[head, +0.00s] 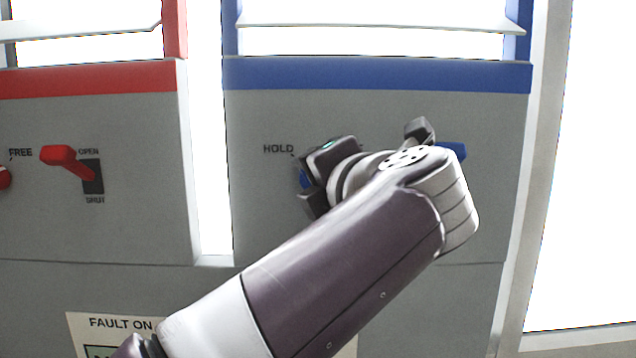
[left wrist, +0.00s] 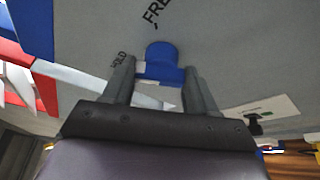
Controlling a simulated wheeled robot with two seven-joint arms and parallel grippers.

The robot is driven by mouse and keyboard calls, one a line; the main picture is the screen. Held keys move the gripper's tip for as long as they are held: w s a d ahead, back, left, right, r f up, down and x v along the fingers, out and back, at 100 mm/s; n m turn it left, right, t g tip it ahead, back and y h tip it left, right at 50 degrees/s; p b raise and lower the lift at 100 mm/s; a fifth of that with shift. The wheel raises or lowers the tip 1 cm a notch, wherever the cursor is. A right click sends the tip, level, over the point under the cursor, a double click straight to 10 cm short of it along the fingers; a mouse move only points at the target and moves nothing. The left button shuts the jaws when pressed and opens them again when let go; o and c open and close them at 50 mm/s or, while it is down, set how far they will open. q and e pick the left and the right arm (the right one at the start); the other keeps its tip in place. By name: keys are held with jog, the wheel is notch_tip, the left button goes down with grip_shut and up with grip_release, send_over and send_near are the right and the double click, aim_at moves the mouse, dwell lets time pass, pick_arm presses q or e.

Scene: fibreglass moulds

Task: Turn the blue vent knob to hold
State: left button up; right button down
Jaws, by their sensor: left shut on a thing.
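The blue vent knob (left wrist: 160,62) sits on the grey panel between the two fingers of my left gripper (left wrist: 160,74), which is shut on it. Its rounded end points toward the FREE lettering (left wrist: 156,12); the HOLD lettering (left wrist: 118,60) lies to the left, beside a finger. In the head view only a sliver of the blue knob (head: 304,178) shows behind my left gripper (head: 315,182), just below and right of the HOLD label (head: 278,148). My right gripper is not in view.
A blue lever (head: 453,151) sticks out right of my left wrist, partly hidden by it. The red-banded panel at left carries a red lever (head: 66,157) and part of a red knob (head: 4,178). A FAULT sign (head: 110,324) is below, partly behind my arm.

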pick_arm(q)
jog(key=shift+a+r+n+g+h, duration=0.15)
jog(key=shift+n+h, duration=0.15)
jog(key=shift+n, duration=0.4)
jog(key=shift+d+r+n+g+h, duration=0.15)
jog(key=shift+n+h, duration=0.15)
jog(key=shift+n, duration=0.4)
jog(key=shift+a, duration=0.1)
jog(key=o, duration=1.1)
jog(key=shift+c, duration=0.2)
jog(key=shift+w+f, duration=0.15)
jog(key=shift+w, duration=0.05)
jog(key=b+v, duration=0.1)
jog(key=v, duration=1.1)
jog(key=shift+s, duration=0.3)
